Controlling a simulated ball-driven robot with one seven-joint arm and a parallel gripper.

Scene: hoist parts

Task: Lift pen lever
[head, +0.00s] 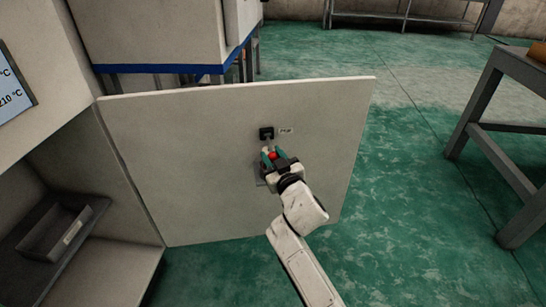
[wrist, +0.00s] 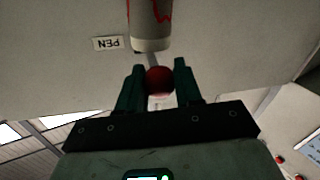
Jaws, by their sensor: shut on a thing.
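The lever ends in a red knob (head: 272,155), which shows below a black block (head: 266,133) on an upright pale panel. A small label (head: 286,131) sits to the block's right. In the wrist view the label (wrist: 108,43) reads PEN upside down. My gripper (head: 270,153) has its green-tipped fingers on both sides of the knob and is shut on it. The wrist view shows the red knob (wrist: 159,80) between the fingertips (wrist: 158,78), with a thin stem running up from it. A pale cylinder with a red mark (wrist: 150,25) hides the stem's far end.
The pale panel (head: 200,140) spans the middle, with its right edge over open green floor (head: 420,230). An open shelf with a dark tray (head: 58,232) stands at the left. A grey metal table (head: 525,70) stands at the right.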

